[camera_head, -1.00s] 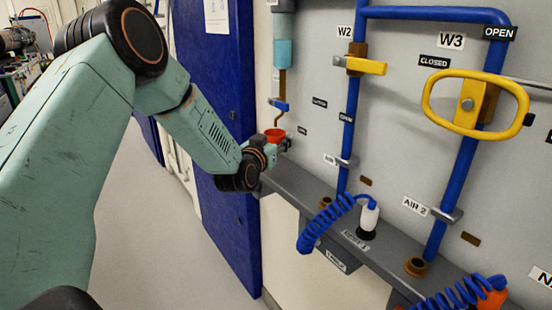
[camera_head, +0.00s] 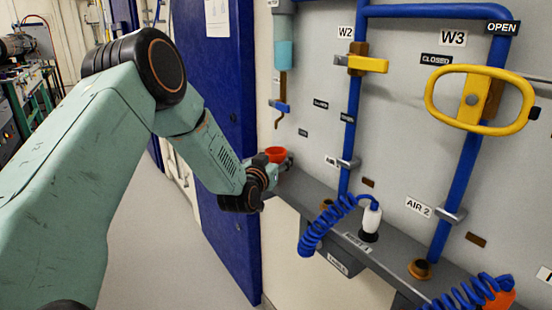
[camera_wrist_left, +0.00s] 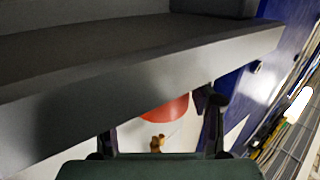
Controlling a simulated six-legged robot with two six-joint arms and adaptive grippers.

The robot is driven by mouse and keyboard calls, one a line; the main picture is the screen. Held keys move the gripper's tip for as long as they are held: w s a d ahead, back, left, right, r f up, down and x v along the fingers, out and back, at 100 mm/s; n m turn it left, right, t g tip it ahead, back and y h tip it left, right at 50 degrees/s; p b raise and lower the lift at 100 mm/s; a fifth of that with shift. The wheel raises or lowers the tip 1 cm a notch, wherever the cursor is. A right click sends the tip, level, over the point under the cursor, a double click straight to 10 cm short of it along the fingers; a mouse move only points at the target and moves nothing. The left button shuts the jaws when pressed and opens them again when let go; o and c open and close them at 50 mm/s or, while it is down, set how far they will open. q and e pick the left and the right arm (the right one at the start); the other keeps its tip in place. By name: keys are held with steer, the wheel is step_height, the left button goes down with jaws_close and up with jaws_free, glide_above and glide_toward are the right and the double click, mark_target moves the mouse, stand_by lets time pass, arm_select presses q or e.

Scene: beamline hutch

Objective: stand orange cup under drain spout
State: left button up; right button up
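The orange cup (camera_head: 275,154) is upright at the tip of my left gripper (camera_head: 284,163), just above the left end of the grey shelf. It hangs below the thin brown drain spout (camera_head: 278,120), with a clear gap between spout and rim. In the left wrist view the cup (camera_wrist_left: 163,108) shows between the two dark fingers (camera_wrist_left: 160,125), partly hidden by the shelf edge. The left gripper appears shut on the cup; the finger contact is partly hidden. Whether the cup touches the shelf cannot be told. My right gripper is not in view.
The grey shelf (camera_head: 325,205) runs along the panel and crosses the left wrist view (camera_wrist_left: 100,80) close to the fingers. A small blue handle (camera_head: 279,106) sits above the spout. A blue door (camera_head: 225,235) is left.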

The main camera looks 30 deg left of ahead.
arm_select(q)
steer(key=shift+o, duration=1.3)
steer(key=shift+w, duration=0.1)
steer(key=shift+r, duration=0.15)
steer(key=shift+r, duration=0.15)
steer(key=p+v, duration=0.3)
steer(key=v, duration=0.9)
steer(key=shift+c, duration=0.4)
